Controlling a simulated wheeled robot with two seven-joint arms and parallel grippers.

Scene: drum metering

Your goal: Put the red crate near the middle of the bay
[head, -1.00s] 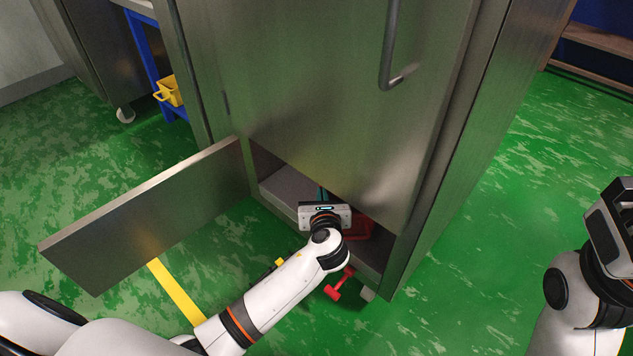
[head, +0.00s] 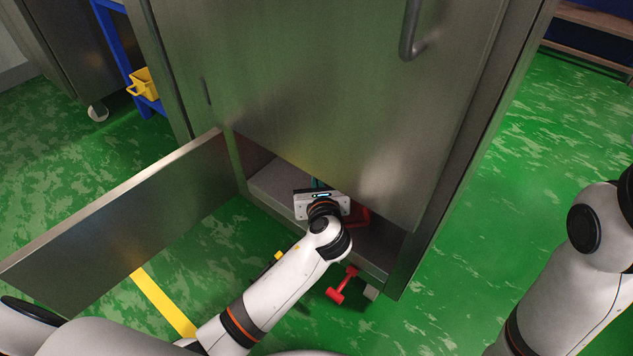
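The red crate (head: 361,215) is partly seen inside the low bay of the steel cabinet, toward the bay's right side. My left arm reaches in through the opening, and the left gripper (head: 322,200) is just inside, at the crate's left. Its body hides part of the crate, and its fingers are out of sight, so I cannot tell whether it is open, shut or touching the crate. The bay floor (head: 278,186) shows bare and grey at the left. My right arm is at the right edge, with its gripper out of frame.
The bay's open door (head: 125,220) juts out at the left. The large upper door (head: 310,90) is above the opening. A yellow stripe (head: 162,302) marks the green floor.

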